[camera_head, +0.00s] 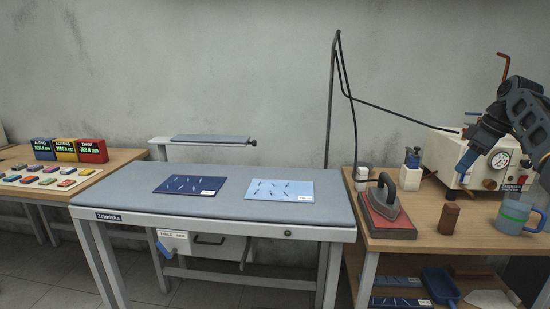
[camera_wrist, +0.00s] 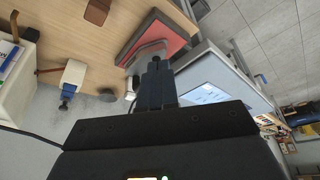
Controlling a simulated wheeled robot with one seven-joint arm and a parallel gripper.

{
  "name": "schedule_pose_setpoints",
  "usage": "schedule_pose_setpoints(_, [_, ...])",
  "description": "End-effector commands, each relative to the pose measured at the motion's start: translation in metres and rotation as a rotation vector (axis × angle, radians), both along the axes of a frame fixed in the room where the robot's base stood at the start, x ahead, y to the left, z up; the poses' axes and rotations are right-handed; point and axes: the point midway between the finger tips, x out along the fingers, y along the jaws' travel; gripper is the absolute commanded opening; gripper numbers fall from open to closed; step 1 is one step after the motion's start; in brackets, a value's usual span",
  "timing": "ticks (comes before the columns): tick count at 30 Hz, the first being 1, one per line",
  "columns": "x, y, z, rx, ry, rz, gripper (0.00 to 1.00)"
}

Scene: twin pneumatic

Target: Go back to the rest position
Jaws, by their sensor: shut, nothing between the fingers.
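My gripper (camera_head: 464,172) is at the right of the head view, in front of the cream steam generator (camera_head: 442,160) with its round gauge. My arm bends in from the right edge. The blue fingers point down and left, above the wooden side table. In the wrist view my gripper (camera_wrist: 155,66) shows its fingers together, with nothing between them. Behind them in that view are the grey iron (camera_wrist: 158,28) and its red rest. Whether the gripper touches the generator is hard to tell, but it looks apart.
The iron (camera_head: 387,200) stands on the wooden side table (camera_head: 425,240), near a brown block (camera_head: 449,218) and a blue mug (camera_head: 515,217). A black cord hangs from a tall pole (camera_head: 331,100). The padded ironing table (camera_head: 235,205) holds two blue patterned sheets.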

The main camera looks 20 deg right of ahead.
Motion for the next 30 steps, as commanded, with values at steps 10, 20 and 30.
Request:
schedule_pose_setpoints(10, [0.024, 0.034, -0.069, -0.009, -0.041, -0.033, 0.00])
schedule_pose_setpoints(20, [0.045, 0.119, -0.195, -0.015, -0.127, -0.110, 0.00])
schedule_pose_setpoints(30, [0.016, 0.239, -0.318, -0.014, -0.252, -0.217, 0.00])
